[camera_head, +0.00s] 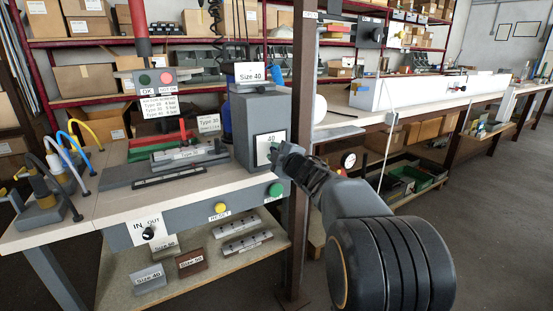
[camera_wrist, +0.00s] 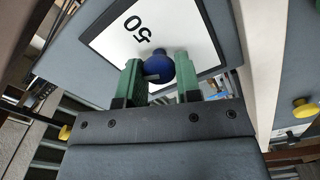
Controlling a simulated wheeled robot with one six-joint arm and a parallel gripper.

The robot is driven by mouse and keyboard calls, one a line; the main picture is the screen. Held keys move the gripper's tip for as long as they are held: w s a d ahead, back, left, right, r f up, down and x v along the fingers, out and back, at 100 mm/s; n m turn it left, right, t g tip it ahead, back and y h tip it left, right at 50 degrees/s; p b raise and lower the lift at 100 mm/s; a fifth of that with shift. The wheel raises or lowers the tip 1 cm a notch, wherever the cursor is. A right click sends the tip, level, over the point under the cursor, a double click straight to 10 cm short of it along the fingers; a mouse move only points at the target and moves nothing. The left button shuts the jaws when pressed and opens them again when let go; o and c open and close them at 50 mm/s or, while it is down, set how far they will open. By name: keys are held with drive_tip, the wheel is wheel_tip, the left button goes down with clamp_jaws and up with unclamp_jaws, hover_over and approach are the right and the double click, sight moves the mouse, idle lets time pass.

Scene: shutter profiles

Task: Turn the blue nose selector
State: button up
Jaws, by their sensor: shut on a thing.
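The blue nose selector (camera_wrist: 158,63) is a round knob on a white plate (camera_wrist: 110,42) printed with "50" in the wrist view. Its pointer direction is not clear. In the head view, the plate (camera_head: 265,141), where a "40" shows, is on the front of the grey machine housing (camera_head: 262,110). My gripper (camera_head: 278,153) reaches this plate from the right and hides the knob there. In the wrist view, my gripper's green fingers (camera_wrist: 158,80) are on both sides of the knob, shut on it.
A "Size 40" sign (camera_head: 250,72) stands on the housing. Below are a green button (camera_head: 275,190), a yellow reset button (camera_head: 220,208) and an IN/OUT switch (camera_head: 148,234). A dark post (camera_head: 303,100) stands close behind my gripper. Labelled blocks (camera_head: 149,279) lie on the lower shelf.

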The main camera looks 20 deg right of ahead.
drive_tip(key=shift+f+n+b, duration=0.1)
drive_tip(key=shift+n+b, duration=1.15)
drive_tip(key=shift+n, duration=0.95)
drive_tip(key=o, duration=0.9)
drive_tip(key=shift+s, duration=0.1)
drive_tip(key=s+d+p, duration=0.1)
drive_tip(key=s+p, duration=0.2)
drive_tip(key=s, duration=1)
drive_tip(key=shift+s+d, duration=0.25)
